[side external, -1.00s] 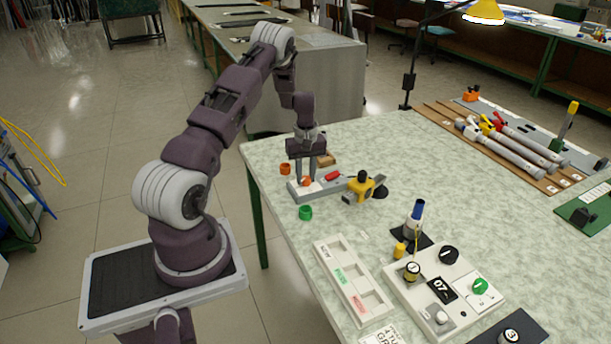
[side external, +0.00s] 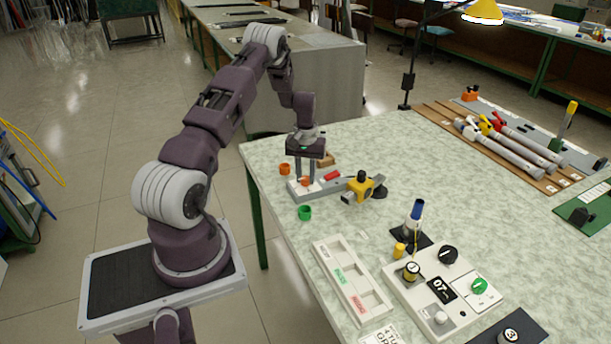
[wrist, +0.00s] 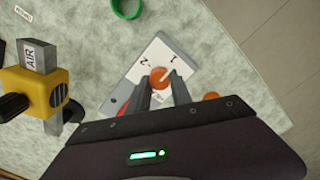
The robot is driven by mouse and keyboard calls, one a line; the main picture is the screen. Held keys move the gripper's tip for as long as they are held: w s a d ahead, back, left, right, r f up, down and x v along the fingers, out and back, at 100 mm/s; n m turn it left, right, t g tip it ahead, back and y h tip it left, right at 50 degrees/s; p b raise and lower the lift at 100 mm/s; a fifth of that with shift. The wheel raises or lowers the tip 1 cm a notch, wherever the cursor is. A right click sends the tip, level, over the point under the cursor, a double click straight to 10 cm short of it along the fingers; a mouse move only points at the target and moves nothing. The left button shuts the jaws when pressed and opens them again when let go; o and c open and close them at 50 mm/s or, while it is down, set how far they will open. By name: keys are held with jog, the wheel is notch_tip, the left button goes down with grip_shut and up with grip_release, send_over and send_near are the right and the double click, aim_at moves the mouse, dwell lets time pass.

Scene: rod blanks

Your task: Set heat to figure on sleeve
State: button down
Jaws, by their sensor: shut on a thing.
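An orange knob (wrist: 158,76) stands on a white panel (wrist: 146,56) marked 1 and 2, with a pale pointer line on the knob towards the 1. The knob also shows in the side external view (side external: 305,182), on the bench's left side. My gripper (wrist: 161,80) reaches down over the panel with its two fingers shut on the knob; it shows in the side external view too (side external: 306,178). Part of the panel is hidden behind the fingers. I cannot make out a figure on any sleeve.
A white three-slot tray (side external: 352,282) and control box (side external: 440,291) stand nearer the front.

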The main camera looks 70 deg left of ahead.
aim_at(306, 177)
jog(key=c, duration=1.1)
grip_release()
jog(key=shift+c, duration=0.2)
notch_tip(306, 177, up, 7)
jog(key=shift+r, duration=0.1)
